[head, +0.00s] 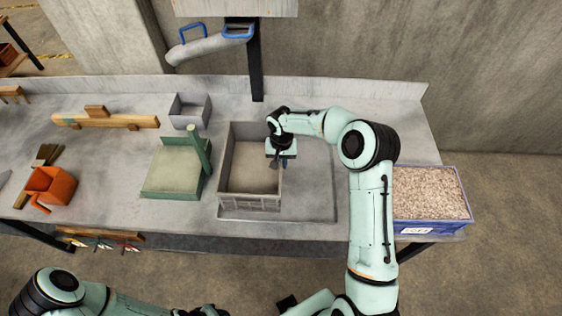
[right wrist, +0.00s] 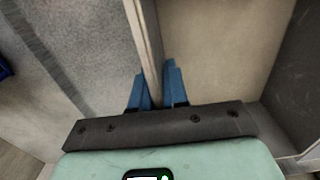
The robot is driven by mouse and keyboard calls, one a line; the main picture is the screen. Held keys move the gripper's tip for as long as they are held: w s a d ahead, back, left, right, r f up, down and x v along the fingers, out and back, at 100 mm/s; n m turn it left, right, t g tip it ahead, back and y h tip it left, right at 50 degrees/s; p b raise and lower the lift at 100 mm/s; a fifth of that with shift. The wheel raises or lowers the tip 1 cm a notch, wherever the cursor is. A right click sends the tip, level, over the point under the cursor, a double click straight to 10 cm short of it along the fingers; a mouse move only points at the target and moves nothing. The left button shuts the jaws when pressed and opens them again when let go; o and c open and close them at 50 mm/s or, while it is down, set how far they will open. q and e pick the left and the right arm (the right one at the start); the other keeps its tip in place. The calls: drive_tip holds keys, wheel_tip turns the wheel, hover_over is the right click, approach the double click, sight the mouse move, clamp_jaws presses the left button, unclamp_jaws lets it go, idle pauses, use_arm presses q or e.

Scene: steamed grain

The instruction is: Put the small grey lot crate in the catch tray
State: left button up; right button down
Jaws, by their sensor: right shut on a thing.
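A grey open crate (head: 250,203) with a beige floor stands upright over the left part of a flat, low-rimmed grey tray (head: 312,208), which looks like the catch tray. My right gripper (head: 279,162) is at the crate's right wall. In the right wrist view its blue fingers (right wrist: 158,90) are shut on that wall (right wrist: 146,45), one on each side. A smaller grey open box (head: 190,122) stands behind and left, apart from the tray. I cannot tell whether the crate's underside touches the tray. My left arm shows at the bottom left, with its gripper out of view.
A green tray with a post (head: 175,170) stands close left of the crate. A blue bin of grain (head: 430,195) is at the right. An orange container (head: 50,185) and a wooden beam (head: 105,121) are farther left. The tray's right part is bare.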

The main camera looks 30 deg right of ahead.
drive_tip(key=shift+f, duration=0.15)
drive_tip(key=c, duration=1.1)
unclamp_jaws()
wheel_tip(320, 180, up, 12)
drive_tip(key=shift+r, duration=0.15)
